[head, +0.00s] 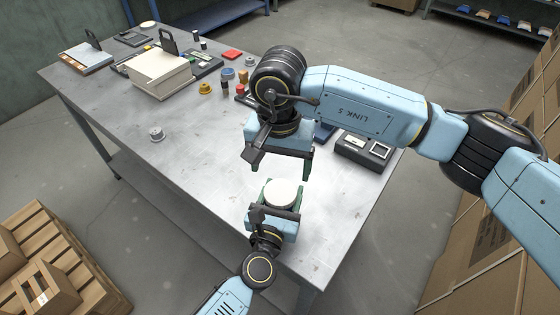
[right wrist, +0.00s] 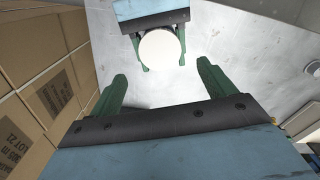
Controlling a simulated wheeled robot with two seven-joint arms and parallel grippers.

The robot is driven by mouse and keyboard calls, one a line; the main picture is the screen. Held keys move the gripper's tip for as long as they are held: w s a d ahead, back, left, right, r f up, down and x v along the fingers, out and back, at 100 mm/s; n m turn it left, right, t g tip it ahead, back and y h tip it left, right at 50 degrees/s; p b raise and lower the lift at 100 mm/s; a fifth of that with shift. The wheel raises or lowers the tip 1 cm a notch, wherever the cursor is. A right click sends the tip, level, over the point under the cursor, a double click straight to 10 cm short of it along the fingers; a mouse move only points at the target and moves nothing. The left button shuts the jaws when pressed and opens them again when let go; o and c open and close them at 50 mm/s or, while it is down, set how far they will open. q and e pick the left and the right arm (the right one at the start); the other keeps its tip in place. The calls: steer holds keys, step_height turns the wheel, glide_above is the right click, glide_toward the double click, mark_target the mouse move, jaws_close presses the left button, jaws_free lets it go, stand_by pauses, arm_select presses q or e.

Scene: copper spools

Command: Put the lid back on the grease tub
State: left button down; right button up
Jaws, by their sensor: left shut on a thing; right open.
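A white, round, flat-topped thing (head: 281,191), which could be the grease tub or its lid, is between the green fingers of my left gripper (head: 282,198), near the table's front edge. It also shows in the right wrist view as a plain white disc (right wrist: 160,49). My left gripper is shut on it. My right gripper (head: 281,170) is open and empty, just beyond and above the white thing, fingers pointing down. In the right wrist view its spread fingers (right wrist: 161,76) have bare tabletop between them. I cannot make out a separate lid and tub.
A small grey round piece (head: 156,134) stands alone on the left of the metal table (head: 190,190). A cream box (head: 160,75), spools and small parts crowd the back. A dark device (head: 364,149) sits at the right. Cartons (head: 470,235) stand beyond the right edge.

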mark_target(280, 191)
step_height(280, 191, down, 8)
steer(key=shift+r, duration=0.15)
stand_by(0.4)
steer(key=c, duration=1)
steer(key=m, duration=0.6)
steer(key=shift+m, duration=0.4)
steer(key=o, duration=1.1)
steer(key=shift+r, duration=2.3)
